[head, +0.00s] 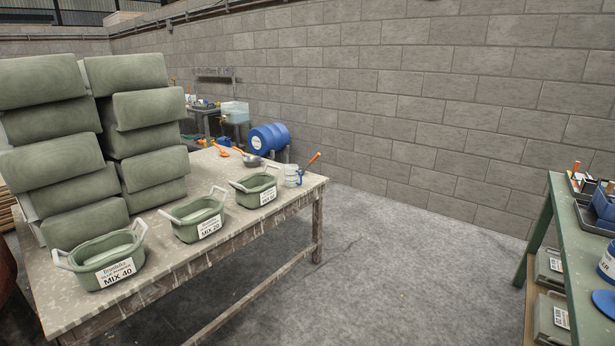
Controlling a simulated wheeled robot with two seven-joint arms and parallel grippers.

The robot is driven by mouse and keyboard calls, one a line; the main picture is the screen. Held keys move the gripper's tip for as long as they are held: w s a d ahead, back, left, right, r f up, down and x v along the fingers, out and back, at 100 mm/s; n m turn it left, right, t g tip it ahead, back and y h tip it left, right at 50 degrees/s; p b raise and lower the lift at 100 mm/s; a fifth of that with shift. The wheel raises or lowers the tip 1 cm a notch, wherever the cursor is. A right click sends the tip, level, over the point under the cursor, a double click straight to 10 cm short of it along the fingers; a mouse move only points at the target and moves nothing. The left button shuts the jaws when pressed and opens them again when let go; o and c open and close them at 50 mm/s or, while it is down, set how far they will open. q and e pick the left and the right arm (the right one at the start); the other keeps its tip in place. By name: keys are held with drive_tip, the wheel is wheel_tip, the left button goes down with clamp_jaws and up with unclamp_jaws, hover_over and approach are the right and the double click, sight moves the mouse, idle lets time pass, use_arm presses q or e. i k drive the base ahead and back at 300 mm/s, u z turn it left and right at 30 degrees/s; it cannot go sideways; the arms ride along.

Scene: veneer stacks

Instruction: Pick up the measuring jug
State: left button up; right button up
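A small whitish jug with blue markings (292,177), which looks like the measuring jug, stands upright near the far right corner of the worn table (257,225). It is beside the farthest green tub (257,195), and the view is too small to read any scale on it. Neither of my grippers is in view.
Two more green tubs with white handles, one labelled MIX 40 (102,263) and a middle one (198,222), line the table's front. Large green stacked blocks (125,75) fill its left. A pan (252,160) lies behind. A green bench (541,235) stands right; floor (400,260) between is clear.

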sight(291, 171)
drive_tip(key=i, duration=2.2)
drive_tip(key=u, duration=0.95)
